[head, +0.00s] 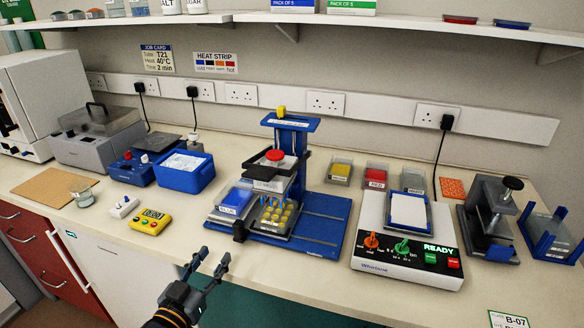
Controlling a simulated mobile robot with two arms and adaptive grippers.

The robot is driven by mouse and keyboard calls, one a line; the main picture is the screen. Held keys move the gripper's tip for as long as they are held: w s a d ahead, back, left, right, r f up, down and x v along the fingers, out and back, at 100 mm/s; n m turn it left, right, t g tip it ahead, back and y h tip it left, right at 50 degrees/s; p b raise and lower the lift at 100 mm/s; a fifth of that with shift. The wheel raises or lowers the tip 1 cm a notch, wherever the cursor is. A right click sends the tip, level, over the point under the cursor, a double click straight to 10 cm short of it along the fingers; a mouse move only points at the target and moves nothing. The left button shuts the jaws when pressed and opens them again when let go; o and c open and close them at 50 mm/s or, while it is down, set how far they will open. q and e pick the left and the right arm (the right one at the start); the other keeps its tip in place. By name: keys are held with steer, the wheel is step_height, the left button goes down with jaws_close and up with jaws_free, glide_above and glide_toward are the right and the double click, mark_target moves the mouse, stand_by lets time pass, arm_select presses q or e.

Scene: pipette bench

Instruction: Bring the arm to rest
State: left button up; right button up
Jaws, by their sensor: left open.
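My left gripper (208,268) is at the lower left of the middle in the head view. It is open, with nothing between its fingers. It is in front of the bench's front edge, apart from the things on the bench. The blue pipetting stand (318,232) with a red knob (275,155) on its head stands behind it to the right. My right gripper is not in view.
A yellow timer (151,221) and a white switch block (124,207) lie near the bench's front edge. A blue tub (185,172) stands behind them. A white device reading READY (405,258) and a dark clamp (489,219) stand to the right. Clear bench top (225,262) lies along the front.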

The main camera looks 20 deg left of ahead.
arm_select(q)
steer(key=s+d+f+g, duration=0.7)
steer(key=s+f+g, duration=0.15)
steer(key=f, duration=0.25)
steer(key=s+d+f+m+g, duration=0.25)
steer(key=s+g, duration=0.35)
steer(key=s, duration=0.7)
step_height(320, 180, down, 25)
steer(key=g, duration=0.1)
steer(key=s+a+f+g, duration=0.1)
steer(key=s+a+f, duration=0.1)
steer(key=s+f, duration=1.6)
steer(key=shift+a+y, duration=0.15)
steer(key=shift+y, duration=0.15)
